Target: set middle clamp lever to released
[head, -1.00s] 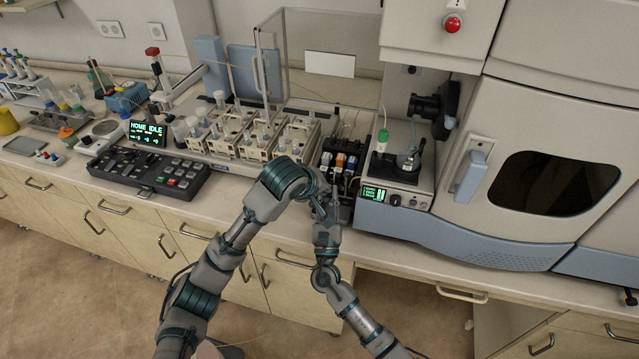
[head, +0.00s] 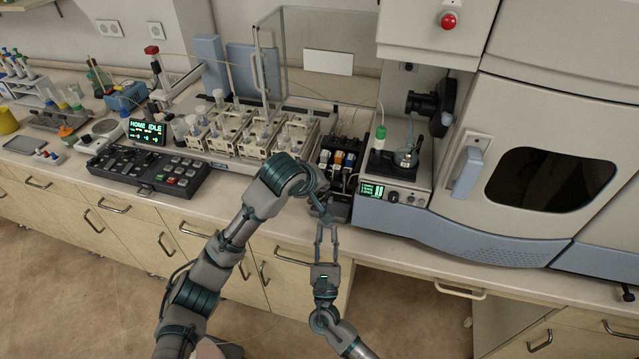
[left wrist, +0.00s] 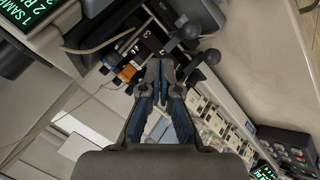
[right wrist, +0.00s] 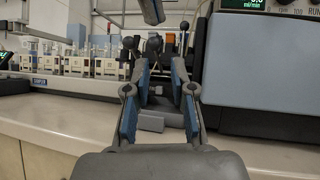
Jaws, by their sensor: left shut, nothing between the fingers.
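The black clamp block (head: 343,150) with coloured cartridges stands on the bench in the head view. Its ball-ended levers show in the right wrist view; the middle lever (right wrist: 154,45) stands between two others. In the left wrist view the black ball knobs (left wrist: 190,29) are right of the fingertips, and which is the middle one is unclear. My left gripper (left wrist: 160,64) is shut and empty, close beside the levers; contact cannot be told. My right gripper (head: 326,229) is open and empty in front of the block, fingers towards it; it also shows in the right wrist view (right wrist: 162,66).
A sample tray with several vials (head: 245,132) stands left of the block. A small instrument with a green display (head: 373,190) and the big spectrometer (head: 480,190) are right. A keypad box (head: 150,172) lies further left. The bench front strip is clear.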

